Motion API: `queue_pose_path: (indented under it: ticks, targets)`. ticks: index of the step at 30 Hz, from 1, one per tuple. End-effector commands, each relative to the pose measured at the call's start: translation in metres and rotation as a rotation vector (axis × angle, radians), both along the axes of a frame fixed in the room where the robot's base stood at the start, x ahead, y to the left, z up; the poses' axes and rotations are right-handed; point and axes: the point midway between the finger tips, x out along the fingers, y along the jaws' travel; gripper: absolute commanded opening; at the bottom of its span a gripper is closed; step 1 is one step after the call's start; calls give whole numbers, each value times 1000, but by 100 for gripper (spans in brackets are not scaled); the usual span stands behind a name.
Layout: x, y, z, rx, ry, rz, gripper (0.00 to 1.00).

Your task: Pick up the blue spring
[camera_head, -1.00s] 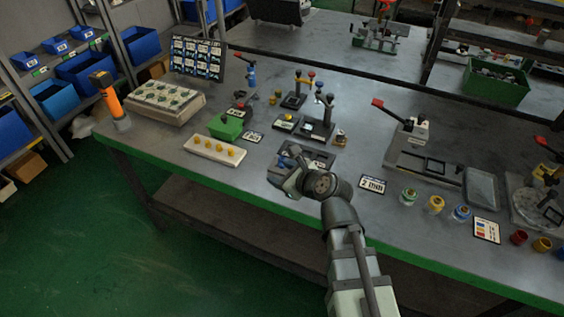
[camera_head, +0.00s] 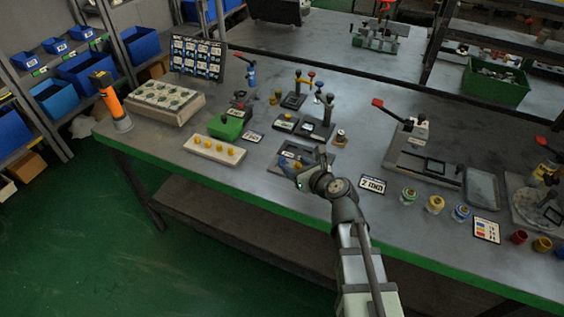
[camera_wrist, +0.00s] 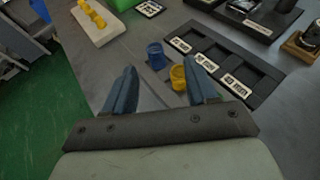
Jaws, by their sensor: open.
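A small blue ringed piece (camera_head: 461,213) stands at the table's front right, beside the label card; it is too small to make out coils. In the wrist view a blue cup-like piece (camera_wrist: 156,56) stands on the table, appearing between my fingertips but beyond them, with a yellow one (camera_wrist: 178,77) next to it by the right finger. I cannot tell which blue piece is the spring. My gripper (camera_wrist: 161,66) is open and empty, with its two blue-grey fingers apart. In the head view my gripper (camera_head: 288,166) is over the dark slotted tray, partly hidden by my wrist.
The dark slotted tray (camera_wrist: 228,62) has white labels. A yellow piece (camera_head: 435,204) and a green-topped piece (camera_head: 409,196) stand right of my arm. A white strip (camera_head: 213,149) with yellow knobs lies left. A lever press (camera_head: 422,150) stands right. The table's front-left area is clear.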

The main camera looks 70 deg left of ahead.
Motion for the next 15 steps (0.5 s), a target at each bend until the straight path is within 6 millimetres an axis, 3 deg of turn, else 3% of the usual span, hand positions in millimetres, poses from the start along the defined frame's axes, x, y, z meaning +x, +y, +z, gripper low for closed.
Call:
queue_pose_path:
  ticks: [8,15]
  targets:
    - [-5,16,-8,-2,0,2,57]
    - [-17,41,-20,-10,2,7,57]
